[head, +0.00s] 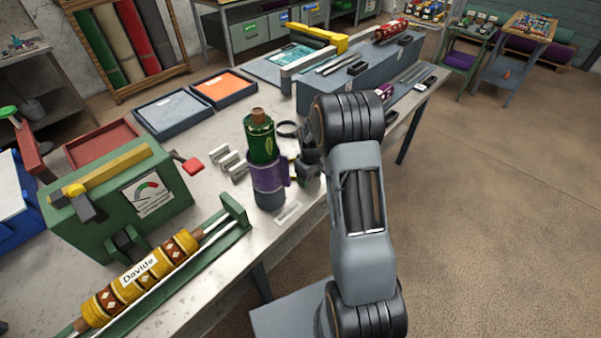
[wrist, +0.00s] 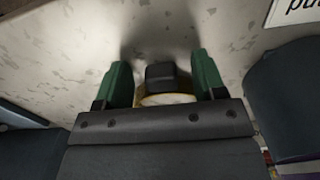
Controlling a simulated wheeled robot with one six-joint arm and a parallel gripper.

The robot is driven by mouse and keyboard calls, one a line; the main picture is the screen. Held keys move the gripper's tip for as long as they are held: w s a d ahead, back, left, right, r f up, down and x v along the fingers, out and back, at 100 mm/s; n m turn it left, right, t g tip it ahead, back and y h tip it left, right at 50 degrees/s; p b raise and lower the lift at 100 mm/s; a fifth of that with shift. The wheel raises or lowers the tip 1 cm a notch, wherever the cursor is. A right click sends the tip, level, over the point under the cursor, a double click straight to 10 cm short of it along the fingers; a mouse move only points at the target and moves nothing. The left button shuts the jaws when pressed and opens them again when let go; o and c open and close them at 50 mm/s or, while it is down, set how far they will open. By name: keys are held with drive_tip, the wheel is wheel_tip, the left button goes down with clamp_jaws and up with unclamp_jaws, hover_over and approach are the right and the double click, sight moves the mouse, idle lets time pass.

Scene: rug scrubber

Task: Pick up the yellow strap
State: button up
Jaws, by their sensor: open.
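The yellow strap (wrist: 168,100) shows in the wrist view as a pale yellow curved band with a black block (wrist: 160,75) at its far side. Both lie between the two green-padded fingers of my gripper (wrist: 162,82). The fingers stand apart, with gaps beside the black block. The near part of the strap is hidden by my gripper's body. In the head view my gripper (head: 304,168) is low over the workbench, just right of a green bottle (head: 261,138) in a purple sleeve (head: 268,184). The strap is mostly hidden there by my gripper.
A green machine with a gauge (head: 120,205) and a patterned roller (head: 135,280) fill the left. A blue-grey block (head: 345,85) stands behind. Open floor lies right.

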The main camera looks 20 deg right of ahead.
drive_tip(key=shift+c, duration=0.4)
clamp_jaws()
drive_tip(key=shift+r, duration=0.1)
wheel_tip(320, 180, up, 15)
drive_tip(key=p, duration=0.2)
idle(0.7)
